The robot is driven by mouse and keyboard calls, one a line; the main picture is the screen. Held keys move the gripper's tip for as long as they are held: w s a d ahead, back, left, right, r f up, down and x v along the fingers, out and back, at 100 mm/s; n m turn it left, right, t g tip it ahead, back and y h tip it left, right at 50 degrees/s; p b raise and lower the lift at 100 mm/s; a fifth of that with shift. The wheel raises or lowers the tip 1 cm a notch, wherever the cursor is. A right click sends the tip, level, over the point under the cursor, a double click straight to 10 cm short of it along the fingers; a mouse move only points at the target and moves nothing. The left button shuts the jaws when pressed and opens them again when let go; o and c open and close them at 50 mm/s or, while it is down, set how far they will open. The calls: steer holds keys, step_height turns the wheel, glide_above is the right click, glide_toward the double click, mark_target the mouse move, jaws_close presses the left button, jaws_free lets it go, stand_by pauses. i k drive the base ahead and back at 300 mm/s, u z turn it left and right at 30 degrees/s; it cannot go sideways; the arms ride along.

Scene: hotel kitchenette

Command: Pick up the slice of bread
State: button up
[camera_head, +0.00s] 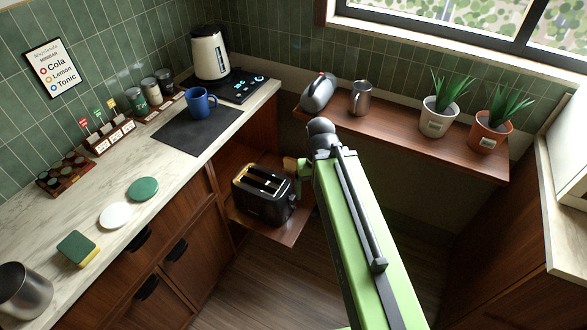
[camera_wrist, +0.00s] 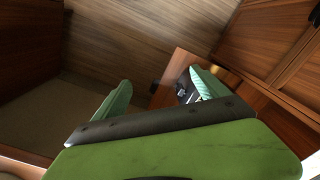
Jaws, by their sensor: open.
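A black two-slot toaster (camera_head: 263,207) stands on a low wooden pull-out shelf in the head view. Yellowish strips show in its slots; I cannot tell whether they are bread or the slot's lining. A small tan-brown piece (camera_head: 290,163) shows beside the toaster's far right corner, partly behind my arm; I cannot tell whether it is the slice of bread. My gripper (camera_wrist: 163,91) is open, its two green fingers apart. Part of the toaster (camera_wrist: 184,88) shows by the right finger in the wrist view. Nothing is seen held. My arm hides most of the gripper in the head view.
The low shelf (camera_head: 273,231) juts from the cabinets. The marble counter (camera_head: 55,205) at left holds a blue mug (camera_head: 200,102), a kettle (camera_head: 210,52) and a sponge (camera_head: 78,248). A wall shelf (camera_head: 400,125) behind carries plants and a metal mug. The wooden floor (camera_head: 255,285) is clear.

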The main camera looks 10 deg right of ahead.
mark_target(289, 163)
steer(key=z, duration=0.9)
steer(key=k, duration=0.1)
steer(key=u, duration=3.25)
steer(key=k, duration=1.75)
steer(key=z, duration=0.55)
steer(key=i, duration=1.05)
